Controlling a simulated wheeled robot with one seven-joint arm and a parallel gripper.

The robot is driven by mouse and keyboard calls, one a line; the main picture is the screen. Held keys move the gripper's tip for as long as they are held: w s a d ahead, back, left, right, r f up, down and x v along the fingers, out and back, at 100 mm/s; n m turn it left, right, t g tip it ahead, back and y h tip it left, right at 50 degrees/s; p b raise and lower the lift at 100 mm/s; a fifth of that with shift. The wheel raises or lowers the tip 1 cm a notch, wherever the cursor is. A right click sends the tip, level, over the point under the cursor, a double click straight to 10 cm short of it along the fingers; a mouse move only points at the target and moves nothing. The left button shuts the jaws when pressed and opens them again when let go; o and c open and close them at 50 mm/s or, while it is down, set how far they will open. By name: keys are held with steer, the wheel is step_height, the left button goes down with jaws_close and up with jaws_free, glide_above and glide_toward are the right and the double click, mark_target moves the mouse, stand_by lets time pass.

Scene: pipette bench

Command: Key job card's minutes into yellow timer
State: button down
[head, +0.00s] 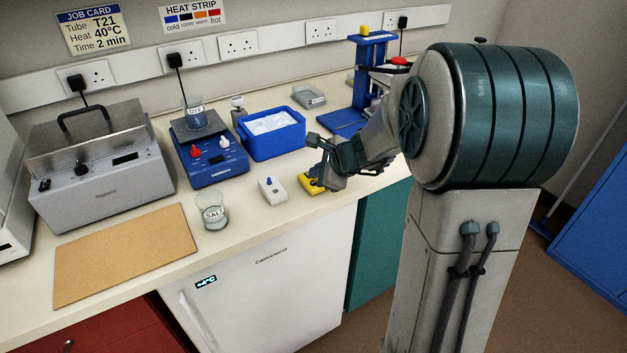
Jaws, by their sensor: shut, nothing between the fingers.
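The job card (92,30) hangs on the wall at the upper left and reads Tube T21, Heat 40°C, Time 2 min. The yellow timer (310,187) sits near the bench's front edge, right of a small white box. My gripper (322,178) is shut and empty, right at the timer and over part of it. The timer's display and most of its buttons are hidden or too small to read. I cannot tell whether the fingertips touch it.
The small white box with a blue knob (272,190) is close left of the timer. A SALT beaker (213,212), a blue hotplate (212,168), a blue ice tub (272,145) and a blue stand (345,122) surround the area. A brown board (125,255) lies front left.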

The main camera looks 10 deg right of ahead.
step_height(320, 180, up, 6)
steer(key=p, duration=0.5)
stand_by(2.5)
